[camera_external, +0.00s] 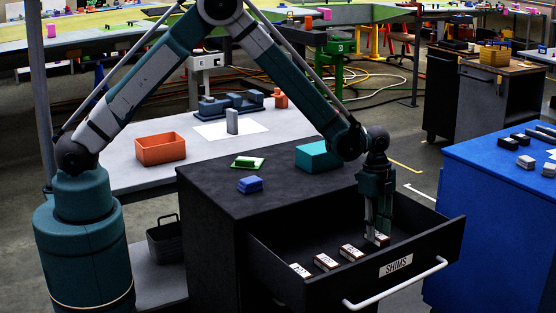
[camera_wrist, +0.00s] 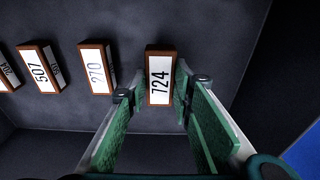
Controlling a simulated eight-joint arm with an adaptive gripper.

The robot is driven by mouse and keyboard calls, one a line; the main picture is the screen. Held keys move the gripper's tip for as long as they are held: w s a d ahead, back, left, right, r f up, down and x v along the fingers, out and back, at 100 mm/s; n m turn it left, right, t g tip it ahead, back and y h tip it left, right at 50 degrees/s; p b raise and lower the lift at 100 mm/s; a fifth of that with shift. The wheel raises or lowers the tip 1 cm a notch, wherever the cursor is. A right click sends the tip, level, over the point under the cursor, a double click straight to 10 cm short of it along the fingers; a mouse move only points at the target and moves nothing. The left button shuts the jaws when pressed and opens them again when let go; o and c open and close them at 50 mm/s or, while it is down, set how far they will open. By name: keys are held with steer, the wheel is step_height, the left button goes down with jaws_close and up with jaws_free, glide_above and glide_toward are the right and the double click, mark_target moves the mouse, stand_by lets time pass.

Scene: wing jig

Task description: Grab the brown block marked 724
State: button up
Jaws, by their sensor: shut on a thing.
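The brown block marked 724 (camera_wrist: 160,78) has a white label face and shows in the wrist view between the fingers of my gripper (camera_wrist: 157,95). In the external view my gripper (camera_external: 377,232) reaches down into the open drawer at its right end. It is shut on the 724 block, which is partly hidden by the fingers there. The block is at the right end of a row of similar blocks. I cannot tell whether it touches the drawer floor.
Blocks marked 270 (camera_wrist: 97,68) and 507 (camera_wrist: 41,67), and another at the left edge, lie left of my gripper. The black drawer (camera_external: 290,278) labelled SHIMS has raised walls around them. A teal box (camera_external: 318,157) and a blue block (camera_external: 250,185) sit on the cabinet top.

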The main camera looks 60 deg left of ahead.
mark_target(377, 233)
step_height(377, 233, up, 8)
steer(key=shift+f+p, duration=0.25)
steer(key=shift+p, duration=0.25)
